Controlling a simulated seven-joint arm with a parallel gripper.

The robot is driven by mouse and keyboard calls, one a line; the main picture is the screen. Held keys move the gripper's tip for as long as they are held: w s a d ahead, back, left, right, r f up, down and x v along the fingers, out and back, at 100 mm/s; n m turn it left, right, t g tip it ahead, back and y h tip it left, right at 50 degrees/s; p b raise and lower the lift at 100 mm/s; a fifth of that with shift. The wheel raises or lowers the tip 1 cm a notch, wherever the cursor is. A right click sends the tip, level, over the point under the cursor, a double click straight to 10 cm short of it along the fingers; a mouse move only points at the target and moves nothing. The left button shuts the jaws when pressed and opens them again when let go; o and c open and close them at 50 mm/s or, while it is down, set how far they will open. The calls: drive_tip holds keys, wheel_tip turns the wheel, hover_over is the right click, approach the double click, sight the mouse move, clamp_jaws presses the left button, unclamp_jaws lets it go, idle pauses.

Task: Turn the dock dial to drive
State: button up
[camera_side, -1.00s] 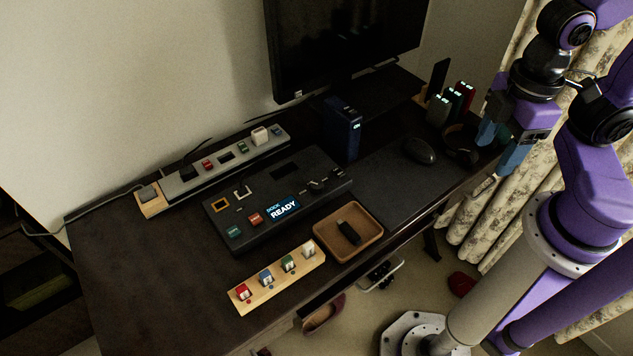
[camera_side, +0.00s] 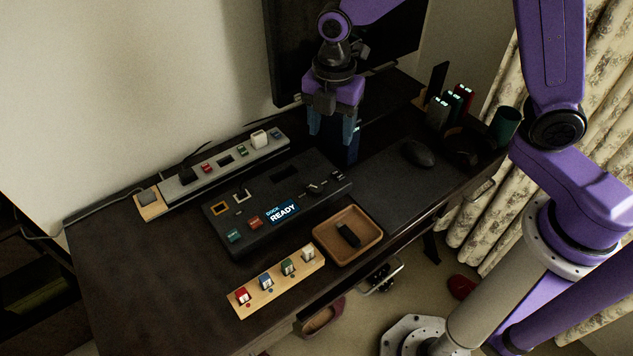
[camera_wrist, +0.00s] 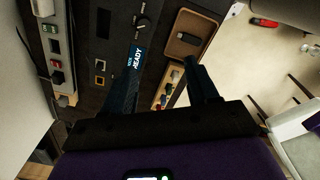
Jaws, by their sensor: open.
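The black dock (camera_side: 235,208) lies on the dark desk with a lit screen (camera_side: 283,211) reading "DOCK READY". Its dial (camera_side: 316,188) looks like a small dark knob with light marks near the dock's right end; its setting is too small to read. In the wrist view the dial (camera_wrist: 143,22) shows at the top, ahead of the fingers. My gripper (camera_side: 331,140) is open and empty, pointing down above the back right part of the dock, apart from it. In the wrist view my gripper's two fingers (camera_wrist: 160,78) are spread wide.
A dark blue box (camera_side: 354,145) stands just behind my gripper, below the monitor (camera_side: 290,60). A wooden tray (camera_side: 322,252) with a black stick, a wooden strip of coloured plugs (camera_side: 240,306) and a power strip (camera_side: 215,165) surround the dock. The desk's left front is clear.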

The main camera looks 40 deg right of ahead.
sight(316, 187)
drive_tip(key=shift+n, duration=0.9)
drive_tip(key=w+f, duration=0.1)
drive_tip(key=f, duration=0.5)
drive_tip(key=w+f, duration=0.1)
drive_tip(key=f, duration=0.6)
drive_tip(key=w+f, duration=0.1)
drive_tip(key=f, duration=0.5)
drive_tip(key=shift+w+a+f, duration=0.25)
drive_tip(key=shift+w+a, duration=0.05)
drive_tip(key=shift+a, duration=0.05)
drive_tip(key=c, duration=1)
